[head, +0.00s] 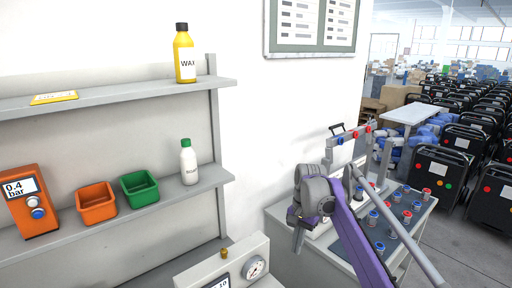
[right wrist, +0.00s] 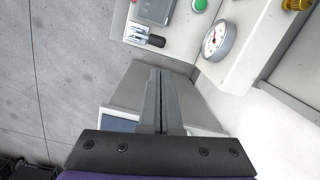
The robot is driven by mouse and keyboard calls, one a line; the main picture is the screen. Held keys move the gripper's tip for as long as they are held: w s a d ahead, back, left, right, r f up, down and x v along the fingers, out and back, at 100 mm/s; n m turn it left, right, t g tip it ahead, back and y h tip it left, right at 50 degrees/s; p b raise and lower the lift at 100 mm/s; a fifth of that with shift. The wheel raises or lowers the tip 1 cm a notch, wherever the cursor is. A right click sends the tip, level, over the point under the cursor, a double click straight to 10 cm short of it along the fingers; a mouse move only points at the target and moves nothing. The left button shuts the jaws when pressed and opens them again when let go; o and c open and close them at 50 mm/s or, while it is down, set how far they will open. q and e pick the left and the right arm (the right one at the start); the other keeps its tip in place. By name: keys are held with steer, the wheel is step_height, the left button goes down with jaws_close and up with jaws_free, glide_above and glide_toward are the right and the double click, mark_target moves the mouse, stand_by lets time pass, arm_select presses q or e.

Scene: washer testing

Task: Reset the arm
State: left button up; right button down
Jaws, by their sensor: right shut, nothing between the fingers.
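My right arm, with a purple link, reaches in from the lower right of the head view. Its right gripper (head: 299,238) points down in front of the grey bench. In the right wrist view the two grey fingers (right wrist: 158,75) lie together, shut and empty. They point toward a pale grey unit with a gauge (right wrist: 215,40), a green button (right wrist: 200,5) and a silver and black fitting (right wrist: 144,36). I cannot tell the gap to it. My left gripper is not in view.
A grey bench (head: 281,245) carries several red and blue knobs. A gauge box (head: 262,245) is at the bottom centre. Wall shelves on the left hold a yellow WAX bottle (head: 184,57), a white bottle (head: 188,163), orange (head: 97,207) and green (head: 140,194) bins and an orange pressure unit (head: 35,215).

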steer(key=s+d+r+n+t, duration=0.1)
steer(key=s+d+n+t, duration=0.1)
steer(key=s, duration=0.6)
steer(key=s+d+f+n+t, duration=0.1)
steer(key=s+f+n, duration=0.1)
steer(key=s+f, duration=0.2)
steer(key=s+f+n+t, duration=0.2)
steer(key=s+f, duration=0.1)
steer(key=s, duration=0.7)
steer(key=s+d+f+n+t+h, duration=0.1)
steer(key=s+f, duration=0.3)
steer(key=s, duration=0.4)
steer(key=shift+d+f+n+t, duration=0.35)
steer(key=shift+n+t, duration=0.05)
